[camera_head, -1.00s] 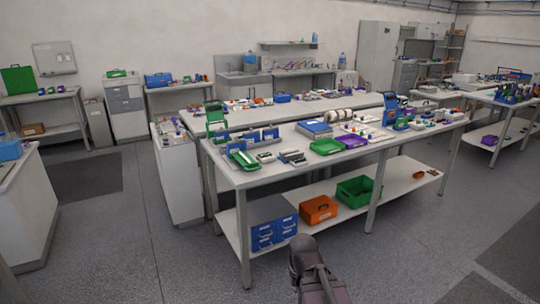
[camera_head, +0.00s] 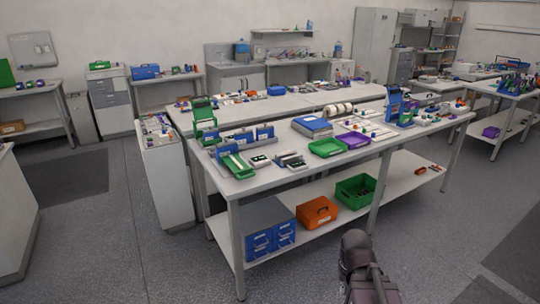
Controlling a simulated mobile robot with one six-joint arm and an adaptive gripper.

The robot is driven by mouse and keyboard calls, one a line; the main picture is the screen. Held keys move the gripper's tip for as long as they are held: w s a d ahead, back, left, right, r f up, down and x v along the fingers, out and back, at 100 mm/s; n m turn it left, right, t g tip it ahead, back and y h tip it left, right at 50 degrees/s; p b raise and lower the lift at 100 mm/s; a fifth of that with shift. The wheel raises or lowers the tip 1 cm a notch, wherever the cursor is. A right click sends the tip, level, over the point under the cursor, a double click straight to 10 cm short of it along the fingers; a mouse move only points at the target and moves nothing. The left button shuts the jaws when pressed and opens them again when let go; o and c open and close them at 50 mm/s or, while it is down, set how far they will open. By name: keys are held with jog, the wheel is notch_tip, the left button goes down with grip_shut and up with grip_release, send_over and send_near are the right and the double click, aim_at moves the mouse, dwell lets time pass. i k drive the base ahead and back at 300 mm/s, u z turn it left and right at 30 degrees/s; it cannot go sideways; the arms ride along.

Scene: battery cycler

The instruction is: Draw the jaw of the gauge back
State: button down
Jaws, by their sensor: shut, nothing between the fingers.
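A long white workbench (camera_head: 330,172) stands in front of me with many small devices on its top. A green device with a pale strip (camera_head: 235,166) lies at its near left corner. A small grey device (camera_head: 291,161) lies to the right of it, beside a small dark-topped piece (camera_head: 260,162). At this size I cannot tell which of these is the gauge or make out its jaw. A dark part of my arm (camera_head: 358,262) rises at the bottom edge, in front of the bench and apart from it. My gripper's fingers do not show.
A green tray (camera_head: 328,148) and a purple tray (camera_head: 353,139) lie mid-bench. Blue drawers (camera_head: 262,241), an orange box (camera_head: 317,212) and a green crate (camera_head: 356,191) stand on the lower shelf. A narrow white cabinet (camera_head: 164,190) stands at the left. The floor before the bench is clear.

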aim_at(240, 168)
jog(key=u, duration=0.05)
jog(key=i, duration=1.2)
jog(key=u, duration=0.6)
